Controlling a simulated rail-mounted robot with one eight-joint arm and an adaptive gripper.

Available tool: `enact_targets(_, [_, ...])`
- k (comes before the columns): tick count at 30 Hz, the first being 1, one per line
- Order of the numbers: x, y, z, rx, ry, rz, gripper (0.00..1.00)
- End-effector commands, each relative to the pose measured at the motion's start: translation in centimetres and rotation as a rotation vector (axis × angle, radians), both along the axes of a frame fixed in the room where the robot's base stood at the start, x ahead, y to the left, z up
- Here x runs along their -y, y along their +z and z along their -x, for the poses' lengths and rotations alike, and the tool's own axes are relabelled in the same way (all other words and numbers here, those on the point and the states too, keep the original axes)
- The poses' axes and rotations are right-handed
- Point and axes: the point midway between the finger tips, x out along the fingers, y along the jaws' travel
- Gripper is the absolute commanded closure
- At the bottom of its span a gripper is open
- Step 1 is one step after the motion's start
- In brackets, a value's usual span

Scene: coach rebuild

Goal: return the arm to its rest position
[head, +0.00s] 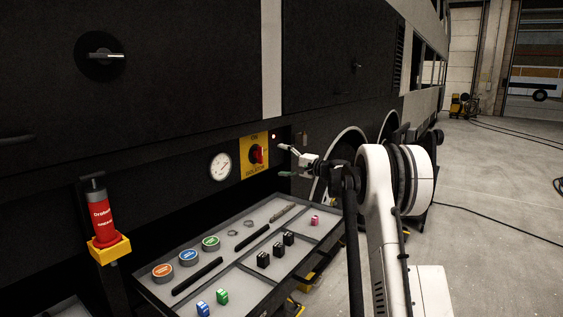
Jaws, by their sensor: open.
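My gripper (287,161) is in the middle of the head view, at the end of my white and black arm. Its jaws are open and point left toward the dark side of the coach (190,50). Nothing shows between the fingers. The fingertips are to the right of the red isolator knob (257,154) on its yellow plate (249,165); whether they are close to the panel in depth I cannot tell. The arm comes up from the lower right, and its white upper link bends over at a large round joint.
A parts tray (325,237) lies below my gripper with coloured tape rolls (188,256), black blocks (263,260), rods and clamps. A red canister (101,215) stands in a yellow holder at the left. A gauge (220,166) is beside the isolator. Open floor (490,200) lies to the right, with cables.

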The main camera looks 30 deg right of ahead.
Motion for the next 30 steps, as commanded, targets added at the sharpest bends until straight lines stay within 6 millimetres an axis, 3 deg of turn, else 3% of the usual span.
enact_targets(8, [-0.1, 0.0, 0.0, 0.0, 0.001, 0.001, 0.21])
enact_targets(11, [-1.1, 0.5, 0.2, -0.01, 0.008, 0.016, 0.21])
enact_targets(14, [-3.4, 1.3, 0.9, -0.035, 0.024, 0.054, 0.21])
enact_targets(20, [-10.2, 3.2, 3.8, -0.109, 0.072, 0.183, 0.21])
enact_targets(30, [-20.7, 4.9, 11.7, -0.222, 0.153, 0.423, 0.21])
